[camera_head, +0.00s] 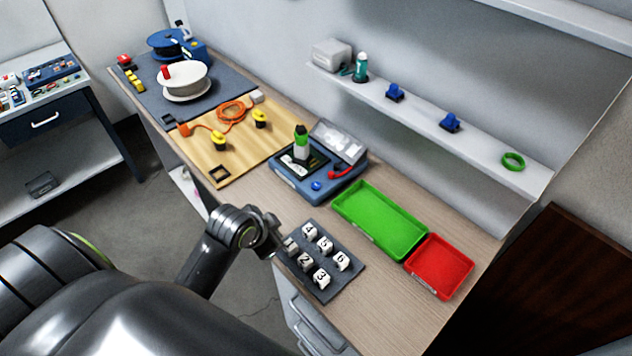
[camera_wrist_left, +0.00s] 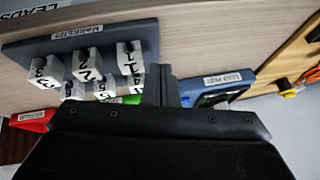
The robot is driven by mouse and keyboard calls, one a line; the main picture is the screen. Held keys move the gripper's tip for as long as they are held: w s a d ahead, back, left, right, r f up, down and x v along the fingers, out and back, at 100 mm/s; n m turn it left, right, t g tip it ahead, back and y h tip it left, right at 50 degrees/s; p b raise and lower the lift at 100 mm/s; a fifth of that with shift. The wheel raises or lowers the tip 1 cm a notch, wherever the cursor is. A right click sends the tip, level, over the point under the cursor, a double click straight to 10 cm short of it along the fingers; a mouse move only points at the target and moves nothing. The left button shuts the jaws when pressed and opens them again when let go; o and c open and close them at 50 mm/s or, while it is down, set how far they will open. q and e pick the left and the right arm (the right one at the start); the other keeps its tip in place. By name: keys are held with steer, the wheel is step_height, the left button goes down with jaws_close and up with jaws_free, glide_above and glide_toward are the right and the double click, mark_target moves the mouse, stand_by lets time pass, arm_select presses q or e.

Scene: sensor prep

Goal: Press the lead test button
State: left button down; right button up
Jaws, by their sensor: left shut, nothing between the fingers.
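The blue lead test unit (camera_head: 290,187) stands on the bench, with a clear lid raised at its back. A round blue button (camera_head: 316,186) is on its front edge, and a red lever (camera_head: 342,170) lies to the right. A green and white bottle-like piece (camera_head: 301,143) stands upright on the unit. My left gripper (camera_head: 281,246) is shut and empty beside the marker pad, in front of the unit and apart from the button. In the left wrist view the labelled unit (camera_wrist_left: 232,84) is partly hidden behind the gripper (camera_wrist_left: 160,85). My right gripper is not in view.
A dark marker pad (camera_head: 340,285) with several numbered white blocks is close to my left gripper. A green tray (camera_head: 380,218) and a red tray (camera_head: 440,266) lie to the right. A wooden board (camera_head: 190,150) with orange cable lies left of the unit. A shelf (camera_head: 430,135) runs behind.

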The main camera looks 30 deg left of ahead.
arm_select(q)
steer(key=w+r+m+t+h, duration=0.15)
steer(key=w+r+m, duration=0.25)
steer(key=w, duration=0.8)
step_height(320, 180, up, 5)
steer(key=m+t, duration=0.1)
steer(key=m, duration=0.1)
glide_above(313, 187)
steer(key=shift+r+h, duration=0.1)
steer(key=shift+h, duration=0.15)
step_height(313, 187, down, 7)
steer(key=b, duration=0.7)
steer(key=shift+f+b, duration=0.2)
steer(key=shift+b, duration=0.1)
steer(key=shift+f+b, duration=0.35)
steer(key=shift+f, duration=0.4)
